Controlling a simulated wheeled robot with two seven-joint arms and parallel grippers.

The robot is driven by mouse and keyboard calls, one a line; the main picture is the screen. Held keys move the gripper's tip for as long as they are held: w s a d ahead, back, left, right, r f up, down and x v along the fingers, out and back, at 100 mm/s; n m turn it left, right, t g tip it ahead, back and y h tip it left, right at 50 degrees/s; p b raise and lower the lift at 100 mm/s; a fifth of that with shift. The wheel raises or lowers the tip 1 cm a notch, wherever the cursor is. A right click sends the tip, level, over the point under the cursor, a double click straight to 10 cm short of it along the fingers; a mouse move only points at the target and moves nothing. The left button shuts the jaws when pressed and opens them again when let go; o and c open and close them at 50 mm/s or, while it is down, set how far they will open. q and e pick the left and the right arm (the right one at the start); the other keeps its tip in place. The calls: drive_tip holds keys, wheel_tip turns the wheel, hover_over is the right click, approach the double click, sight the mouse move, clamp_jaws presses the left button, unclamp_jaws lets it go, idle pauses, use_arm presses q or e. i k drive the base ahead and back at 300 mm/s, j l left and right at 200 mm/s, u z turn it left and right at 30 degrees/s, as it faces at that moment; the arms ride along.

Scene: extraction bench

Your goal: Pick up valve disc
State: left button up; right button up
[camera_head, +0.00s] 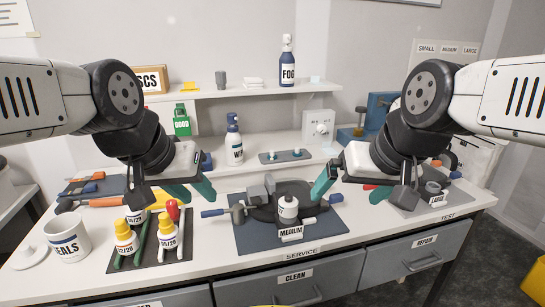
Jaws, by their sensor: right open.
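My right gripper (347,188) is open and empty, with its teal fingers apart above the right edge of the service mat (255,240). My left gripper (200,196) hangs above the left part of the bench, behind the yellow-capped bottles. Its teal fingers overlap in view, so I cannot tell their gap. I see nothing held in it. On the service mat stands a black fixture (262,213) with a white, dark-topped cylinder (288,210) and a "MEDIUM" label (291,233). I cannot single out the valve disc for sure.
A white seals mug (68,240) stands at far left. A right-hand mat (415,208) carries grey parts and a label. A spray bottle (234,140) stands behind. Bare bench lies along the front edge.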

sight(297, 152)
drive_tip(key=i+l+u, duration=0.15)
drive_tip(key=l+u, duration=0.15)
drive_tip(key=l, duration=0.2)
drive_tip(key=i+l+u, duration=0.15)
drive_tip(key=l+u, duration=0.15)
drive_tip(key=l, duration=0.2)
drive_tip(key=l+u, duration=0.3)
drive_tip(key=l, duration=0.2)
